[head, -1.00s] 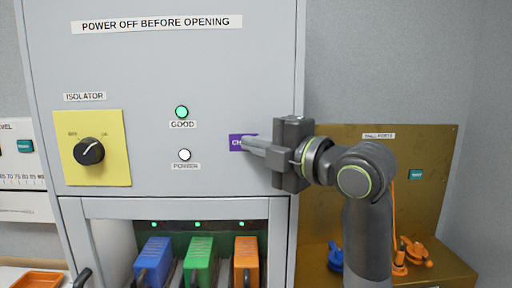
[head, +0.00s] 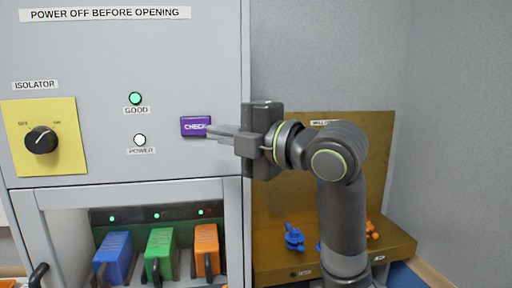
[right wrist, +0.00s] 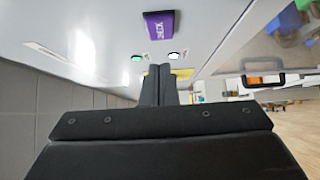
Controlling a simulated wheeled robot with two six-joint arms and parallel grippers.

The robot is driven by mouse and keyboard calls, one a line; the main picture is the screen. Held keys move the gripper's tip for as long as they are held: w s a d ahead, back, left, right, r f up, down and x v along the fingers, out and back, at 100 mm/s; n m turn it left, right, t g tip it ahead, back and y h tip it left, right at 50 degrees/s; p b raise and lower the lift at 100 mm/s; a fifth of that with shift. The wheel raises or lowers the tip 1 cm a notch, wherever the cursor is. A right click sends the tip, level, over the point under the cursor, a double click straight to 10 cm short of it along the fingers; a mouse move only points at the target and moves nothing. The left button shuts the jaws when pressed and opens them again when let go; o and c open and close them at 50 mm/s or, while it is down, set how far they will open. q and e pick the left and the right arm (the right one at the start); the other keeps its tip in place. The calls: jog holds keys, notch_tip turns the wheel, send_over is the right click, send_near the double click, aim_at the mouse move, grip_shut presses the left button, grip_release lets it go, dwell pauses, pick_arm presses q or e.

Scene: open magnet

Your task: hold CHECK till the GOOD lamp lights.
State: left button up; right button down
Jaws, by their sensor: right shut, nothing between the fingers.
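The purple CHECK button (head: 195,126) is on the grey cabinet front, right of the lamps; it also shows in the right wrist view (right wrist: 159,25). The GOOD lamp (head: 135,98) glows green, and it shows green in the right wrist view (right wrist: 137,58). The POWER lamp (head: 139,140) below it looks white. My right gripper (head: 210,132) is shut and empty. Its fingertips are at the button's lower right edge in the head view; in the right wrist view a gap shows between the fingertips (right wrist: 160,68) and the button. My left gripper is not in view.
A black isolator knob (head: 41,140) sits on a yellow plate at left. Below, an open bay holds blue (head: 114,257), green (head: 160,254) and orange (head: 206,248) blocks under small green lights. A brass-coloured panel (head: 380,150) with a ledge stands at right.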

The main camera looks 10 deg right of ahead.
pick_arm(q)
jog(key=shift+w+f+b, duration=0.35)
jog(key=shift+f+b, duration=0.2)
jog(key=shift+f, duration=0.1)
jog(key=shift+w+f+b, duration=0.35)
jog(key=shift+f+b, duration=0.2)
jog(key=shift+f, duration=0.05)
pick_arm(e)
jog(key=v, duration=0.6)
jog(key=shift+s+d, duration=0.2)
jog(key=shift+d, duration=0.1)
jog(key=shift+s+r, duration=0.1)
